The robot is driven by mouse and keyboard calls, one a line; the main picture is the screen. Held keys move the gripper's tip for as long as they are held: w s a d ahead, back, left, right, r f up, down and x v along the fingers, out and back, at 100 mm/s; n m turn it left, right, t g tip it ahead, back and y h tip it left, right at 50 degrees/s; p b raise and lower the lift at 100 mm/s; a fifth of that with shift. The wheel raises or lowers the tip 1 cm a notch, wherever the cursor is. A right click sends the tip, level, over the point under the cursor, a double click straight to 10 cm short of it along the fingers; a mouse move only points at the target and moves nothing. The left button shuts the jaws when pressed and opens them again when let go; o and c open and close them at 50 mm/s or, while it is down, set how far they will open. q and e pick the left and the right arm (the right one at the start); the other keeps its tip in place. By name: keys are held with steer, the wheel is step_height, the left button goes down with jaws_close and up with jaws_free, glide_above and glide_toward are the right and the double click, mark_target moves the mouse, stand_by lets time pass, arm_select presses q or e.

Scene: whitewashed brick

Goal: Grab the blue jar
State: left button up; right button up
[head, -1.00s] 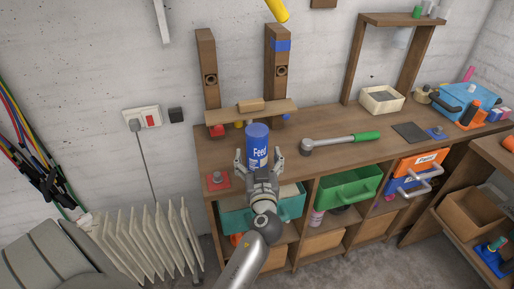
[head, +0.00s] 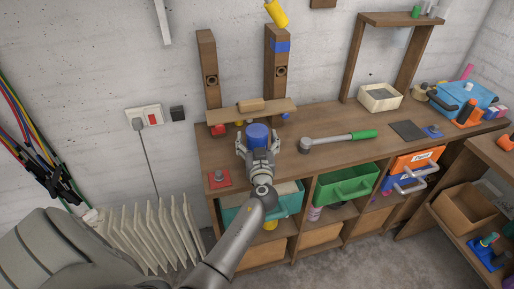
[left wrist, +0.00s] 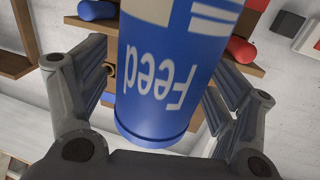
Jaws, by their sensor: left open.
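The blue jar (head: 257,133) stands on the wooden workbench, with only its upper part showing in the head view behind my gripper. In the left wrist view the blue jar (left wrist: 165,75) fills the middle, with the word "Feed" on its side upside down. My left gripper (head: 256,148) is open, its fingers on either side of the jar. In the left wrist view the left gripper (left wrist: 160,105) has a finger to each side of the jar, with a visible gap at the right. My right gripper is not in view.
The workbench (head: 290,168) holds a ratchet wrench (head: 335,141) with a green handle to the right of the jar and a red block (head: 219,178) to the left. A wooden rack (head: 240,111) stands behind. A green bin (head: 347,183) sits below the bench top.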

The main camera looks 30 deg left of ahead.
arm_select(q)
steer(key=c, duration=1.4)
steer(key=shift+c, duration=0.4)
steer(key=shift+r, duration=0.2)
